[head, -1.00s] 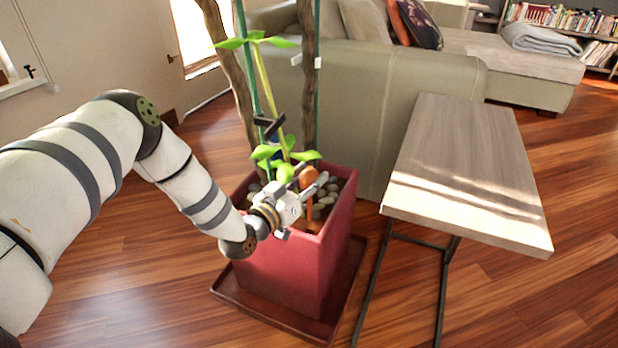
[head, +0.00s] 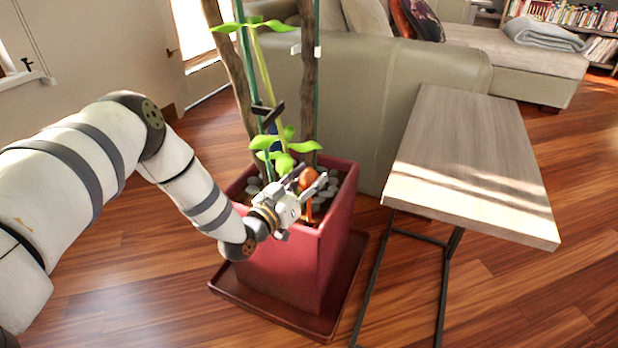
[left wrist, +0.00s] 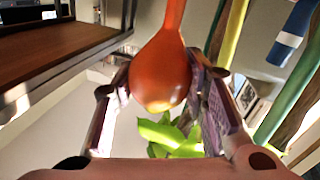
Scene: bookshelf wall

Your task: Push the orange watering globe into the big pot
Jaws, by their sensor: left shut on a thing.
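The orange watering globe (head: 308,180) has a round bulb on top and a thin stem pointing down among the pebbles, just inside the near rim of the big red square pot (head: 285,268). How deep the stem sits is hard to tell. My left gripper (head: 313,184) is over the pot's near side, shut on the globe's bulb. In the left wrist view the globe (left wrist: 163,72) fills the space between the two fingers (left wrist: 163,100), its stem running to the top edge. My right gripper is not in view.
A plant with green leaves (head: 284,160), stakes and trunks rises from the pot, close behind the gripper. The pot stands on a red saucer (head: 345,300). A wooden side table (head: 465,160) is at right, a sofa (head: 420,85) behind. The floor at left is clear.

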